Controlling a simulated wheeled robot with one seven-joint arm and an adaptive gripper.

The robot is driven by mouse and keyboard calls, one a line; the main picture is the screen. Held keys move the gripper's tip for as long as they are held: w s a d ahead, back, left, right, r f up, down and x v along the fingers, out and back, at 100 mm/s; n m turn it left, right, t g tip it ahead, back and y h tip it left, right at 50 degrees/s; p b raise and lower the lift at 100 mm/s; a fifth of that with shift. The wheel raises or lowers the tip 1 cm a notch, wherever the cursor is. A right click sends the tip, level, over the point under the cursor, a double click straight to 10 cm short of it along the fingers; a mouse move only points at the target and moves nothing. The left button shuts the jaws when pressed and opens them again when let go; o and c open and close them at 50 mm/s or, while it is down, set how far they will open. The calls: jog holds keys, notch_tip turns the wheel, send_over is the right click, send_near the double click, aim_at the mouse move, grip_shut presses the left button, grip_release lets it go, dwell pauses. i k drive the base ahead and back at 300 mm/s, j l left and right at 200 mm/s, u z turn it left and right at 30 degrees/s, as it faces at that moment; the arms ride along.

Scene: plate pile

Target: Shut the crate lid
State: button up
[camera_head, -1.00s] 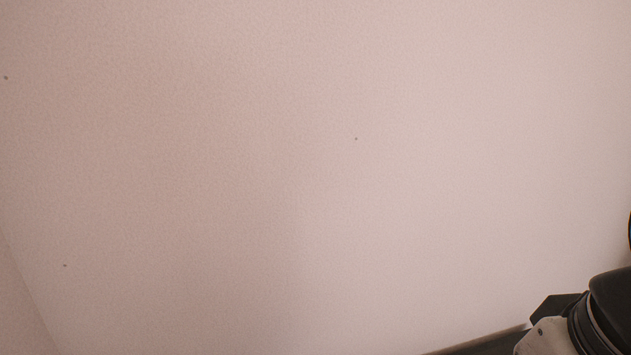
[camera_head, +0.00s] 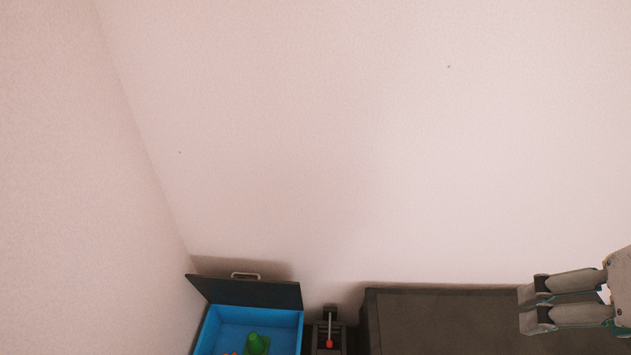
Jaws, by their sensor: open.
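A blue crate (camera_head: 212,333) stands at the bottom, left of centre, cut off by the lower edge of the view. Its dark lid (camera_head: 245,291) is raised at the back, with a light handle (camera_head: 245,275) on its upper edge. Inside the crate are a green thing (camera_head: 257,344) and some orange bits. My gripper (camera_head: 527,309) is at the lower right, far to the right of the crate, in front of the dark surface. Its two fingers are apart and nothing shows between them.
A dark flat-topped block or table (camera_head: 430,325) fills the lower right. Between it and the crate is a small dark device (camera_head: 329,335) with a red-tipped lever. Pale walls meet in a corner behind the crate.

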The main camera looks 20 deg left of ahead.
aim_at(238, 291)
jog(key=j+u, duration=0.15)
jog(key=u, duration=1.15)
